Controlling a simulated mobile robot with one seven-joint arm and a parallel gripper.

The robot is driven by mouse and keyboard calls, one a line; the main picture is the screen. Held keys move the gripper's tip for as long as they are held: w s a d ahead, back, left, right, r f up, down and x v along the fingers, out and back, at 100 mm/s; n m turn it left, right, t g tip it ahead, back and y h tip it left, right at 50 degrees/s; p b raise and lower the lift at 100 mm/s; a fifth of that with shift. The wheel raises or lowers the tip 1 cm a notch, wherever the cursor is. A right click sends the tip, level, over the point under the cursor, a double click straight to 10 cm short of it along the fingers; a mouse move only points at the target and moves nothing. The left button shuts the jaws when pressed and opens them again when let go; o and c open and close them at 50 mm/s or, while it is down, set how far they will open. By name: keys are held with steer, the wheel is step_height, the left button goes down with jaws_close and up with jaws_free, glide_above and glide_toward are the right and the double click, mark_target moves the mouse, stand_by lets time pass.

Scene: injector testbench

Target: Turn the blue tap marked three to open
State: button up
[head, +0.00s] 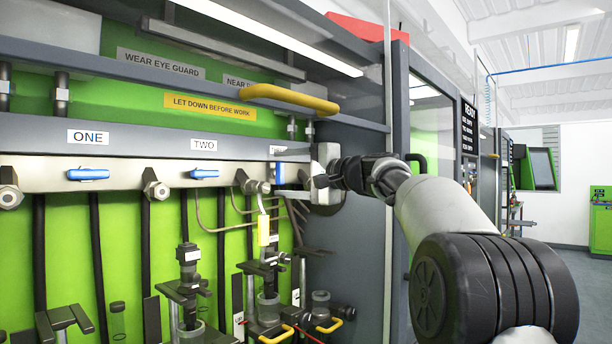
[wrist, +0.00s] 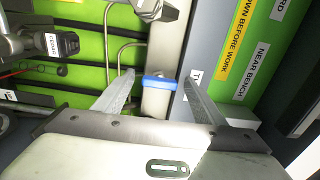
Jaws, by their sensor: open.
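The third blue tap (head: 279,172) is at the right end of the pale rail in the head view, partly hidden by my gripper (head: 283,174). Its label (head: 278,150) is partly covered, so the full word cannot be read. In the wrist view the blue tap (wrist: 160,84) lies crosswise on the rail, between the fingertips of my gripper (wrist: 159,77). The fingers are open, one on each side of the tap's ends. I see no clear contact. The label (wrist: 195,88) beside it shows only its first letter, T.
Blue taps marked ONE (head: 88,174) and TWO (head: 204,173) sit further left on the rail (head: 120,176). A yellow handle (head: 290,98) juts out above. Injectors and clamps (head: 190,285) stand below. A grey cabinet wall (head: 350,250) is close on the right.

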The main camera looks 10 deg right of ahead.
steer(key=b+v, duration=0.1)
steer(key=v, duration=1.6)
steer(key=shift+a, duration=0.1)
